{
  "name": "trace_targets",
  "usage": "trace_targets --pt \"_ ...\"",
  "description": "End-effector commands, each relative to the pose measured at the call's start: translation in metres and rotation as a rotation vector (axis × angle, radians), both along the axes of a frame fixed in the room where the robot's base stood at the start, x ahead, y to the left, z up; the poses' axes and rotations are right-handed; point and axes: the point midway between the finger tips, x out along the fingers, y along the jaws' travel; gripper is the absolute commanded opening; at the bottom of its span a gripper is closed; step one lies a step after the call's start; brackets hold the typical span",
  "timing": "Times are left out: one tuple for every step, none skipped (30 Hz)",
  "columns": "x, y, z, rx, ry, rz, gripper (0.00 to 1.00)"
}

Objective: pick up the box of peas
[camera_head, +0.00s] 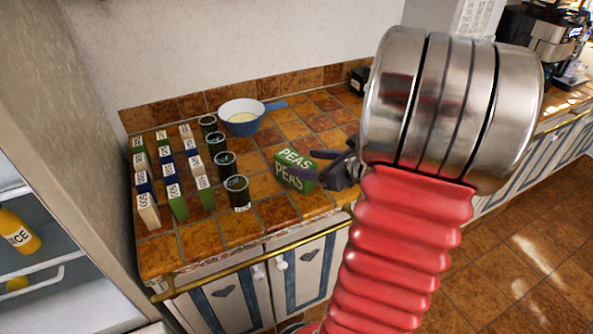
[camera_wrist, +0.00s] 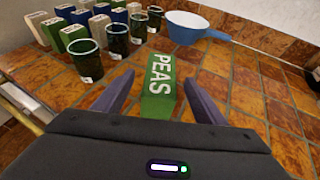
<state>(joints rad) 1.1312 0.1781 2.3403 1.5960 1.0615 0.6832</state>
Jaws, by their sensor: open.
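The box of peas (camera_head: 295,168) is green with white "PEAS" lettering and is on the tiled counter near its front edge. In the wrist view the box (camera_wrist: 159,85) is between the two purple fingers of my gripper (camera_wrist: 160,98). The fingers are open, with a gap visible on each side of the box near the tips. In the head view my gripper (camera_head: 328,171) is at the right side of the box, partly hidden by my arm.
Several dark cups (camera_head: 237,192) stand in a row left of the peas, with rows of small boxes (camera_head: 178,202) beyond them. A blue pan (camera_head: 241,118) is behind. A fridge with a juice bottle (camera_head: 17,231) is at far left. Bare tiles (camera_wrist: 240,95) lie right of the box.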

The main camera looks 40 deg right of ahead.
Motion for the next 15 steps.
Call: trace_targets --pt "0.000 0.000 0.000 0.000 0.000 0.000 0.65" --pt "0.000 0.000 0.000 0.000 0.000 0.000 0.65" --pt "0.000 0.000 0.000 0.000 0.000 0.000 0.65" --pt "0.000 0.000 0.000 0.000 0.000 0.000 0.65" --pt "0.000 0.000 0.000 0.000 0.000 0.001 0.65" --pt "0.001 0.000 0.000 0.000 0.000 0.001 0.65" --pt "0.002 0.001 -0.001 0.001 0.000 0.002 0.65" --pt "0.004 0.001 -0.001 0.001 0.000 0.003 0.65" --pt "0.007 0.001 -0.002 0.002 0.000 0.004 0.65" --pt "0.009 0.001 -0.003 0.002 -0.001 0.004 0.65" --pt "0.012 0.002 -0.004 0.002 -0.001 0.004 0.65" --pt "0.016 0.002 -0.005 0.002 -0.001 0.004 0.65" --pt "0.020 0.003 -0.007 0.002 0.000 0.005 0.65" --pt "0.024 0.003 -0.008 0.002 0.000 0.005 0.65" --pt "0.029 0.003 -0.010 0.003 0.000 0.004 0.65"
